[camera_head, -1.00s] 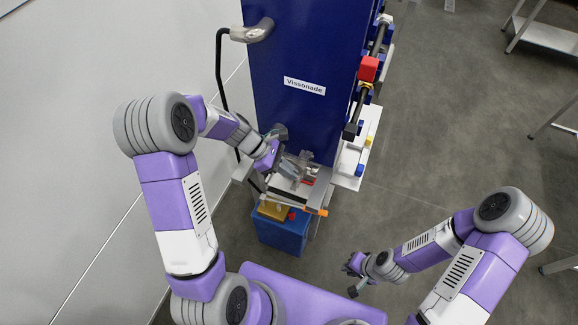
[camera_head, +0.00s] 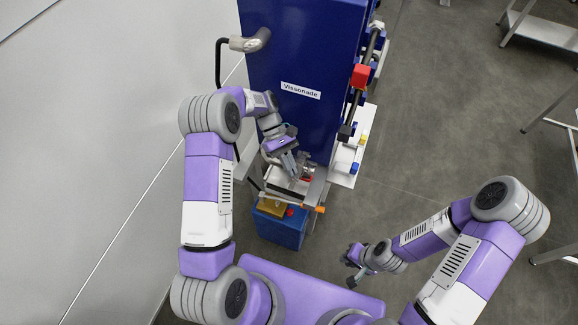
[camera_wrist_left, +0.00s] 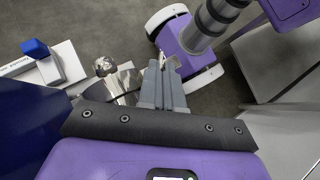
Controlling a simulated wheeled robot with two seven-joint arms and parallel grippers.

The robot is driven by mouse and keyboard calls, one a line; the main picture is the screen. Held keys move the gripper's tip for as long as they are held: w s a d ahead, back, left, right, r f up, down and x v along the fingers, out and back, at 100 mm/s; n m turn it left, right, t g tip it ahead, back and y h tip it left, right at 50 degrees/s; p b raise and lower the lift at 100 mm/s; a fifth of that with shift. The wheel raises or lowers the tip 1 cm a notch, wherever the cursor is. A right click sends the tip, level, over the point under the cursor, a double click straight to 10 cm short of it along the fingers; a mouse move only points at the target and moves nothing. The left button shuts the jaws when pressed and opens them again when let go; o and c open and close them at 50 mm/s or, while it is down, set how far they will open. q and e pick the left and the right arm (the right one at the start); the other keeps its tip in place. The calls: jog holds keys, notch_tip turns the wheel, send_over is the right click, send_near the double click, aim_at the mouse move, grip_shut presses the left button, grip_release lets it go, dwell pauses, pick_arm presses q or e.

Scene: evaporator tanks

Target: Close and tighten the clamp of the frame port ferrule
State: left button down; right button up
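The frame port ferrule and its clamp (camera_head: 306,165) show as small shiny metal parts low on the front of the blue cabinet. In the left wrist view, shiny metal fittings (camera_wrist_left: 122,84) lie just left of my fingers; I cannot tell whether the clamp is closed. My left gripper (camera_head: 291,171) is at the left side of these parts. In the left wrist view its two grey fingers (camera_wrist_left: 165,72) lie close together, with nothing clearly held. Contact with the clamp cannot be made out. My right gripper (camera_head: 350,266) is open and empty, low above the floor at right.
The tall blue cabinet (camera_head: 300,55) stands behind the fittings. A blue box (camera_head: 279,228) stands below them. A white shelf (camera_head: 352,160) with valves is at the cabinet's right side.

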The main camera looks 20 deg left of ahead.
pick_arm(q)
jog(key=shift+w+d+r+m, duration=0.2)
jog(key=shift+w+m, duration=0.05)
jog(key=shift+m, duration=0.15)
jog(key=c, duration=1.6)
grip_release()
jog(key=shift+f, duration=0.1)
jog(key=shift+s, duration=0.1)
notch_tip(320, 180, up, 10)
jog(key=p, duration=0.1)
